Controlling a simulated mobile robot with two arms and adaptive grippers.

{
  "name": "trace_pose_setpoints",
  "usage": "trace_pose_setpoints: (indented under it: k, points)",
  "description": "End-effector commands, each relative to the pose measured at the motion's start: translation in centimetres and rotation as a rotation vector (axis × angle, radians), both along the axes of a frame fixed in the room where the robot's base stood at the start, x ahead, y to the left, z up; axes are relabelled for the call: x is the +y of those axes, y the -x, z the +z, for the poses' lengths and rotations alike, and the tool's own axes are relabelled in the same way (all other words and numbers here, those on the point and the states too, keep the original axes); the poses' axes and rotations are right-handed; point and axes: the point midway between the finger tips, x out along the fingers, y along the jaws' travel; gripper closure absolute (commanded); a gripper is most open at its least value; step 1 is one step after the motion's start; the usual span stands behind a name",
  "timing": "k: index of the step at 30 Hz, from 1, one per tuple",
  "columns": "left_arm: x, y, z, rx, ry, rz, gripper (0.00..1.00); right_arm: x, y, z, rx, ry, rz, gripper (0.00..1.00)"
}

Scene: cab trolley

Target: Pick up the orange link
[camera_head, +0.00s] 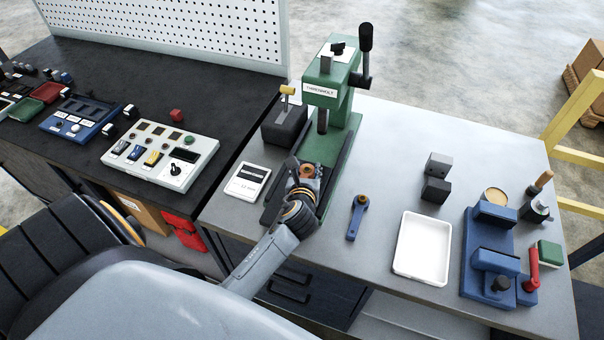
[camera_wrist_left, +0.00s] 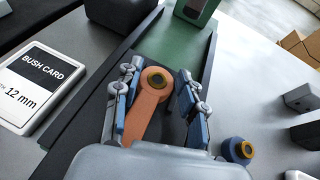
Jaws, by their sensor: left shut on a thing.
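The orange link (camera_wrist_left: 140,120) lies on the base of the green press (camera_head: 336,130), with a brass-coloured bush in the round end. In the head view only its round end (camera_head: 307,170) shows beyond my gripper. My left gripper (camera_head: 304,182) is low over the front of the press base. In the left wrist view, its two fingers (camera_wrist_left: 160,84) stand on either side of the link near the round end, and it is shut on the link. The link's near end is hidden by the gripper body. My right gripper is not in view.
A blue link (camera_head: 356,218) and a white tray (camera_head: 422,246) lie to the right. A bush card (camera_head: 247,182) is to the left. Black rails (camera_head: 338,180) flank the press base. A blue fixture (camera_head: 490,255) stands at far right.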

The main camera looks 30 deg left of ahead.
Motion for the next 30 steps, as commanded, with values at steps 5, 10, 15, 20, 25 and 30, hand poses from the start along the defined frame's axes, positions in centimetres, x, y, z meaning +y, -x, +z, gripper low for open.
trace_pose_setpoints:
  k: [5,10,15,20,25,30]
  points:
    - [0.0,-0.1,0.1,-0.003,-0.001,-0.001,1.0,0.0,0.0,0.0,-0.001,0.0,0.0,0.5]
    - [0.1,-0.1,0.4,-0.004,-0.002,0.0,1.0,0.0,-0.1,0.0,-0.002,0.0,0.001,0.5]
    - [0.0,-0.1,1.9,-0.008,-0.004,-0.002,1.0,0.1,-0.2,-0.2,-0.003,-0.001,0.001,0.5]
    - [0.2,1.3,4.8,-0.006,-0.005,-0.002,1.0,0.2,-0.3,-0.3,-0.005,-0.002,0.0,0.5]
    - [0.4,4.5,8.7,-0.007,-0.005,-0.003,1.0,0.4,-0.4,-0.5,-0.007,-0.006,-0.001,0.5]
    - [0.6,8.7,10.5,-0.001,-0.004,-0.002,1.0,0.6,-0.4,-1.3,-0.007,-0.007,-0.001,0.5]
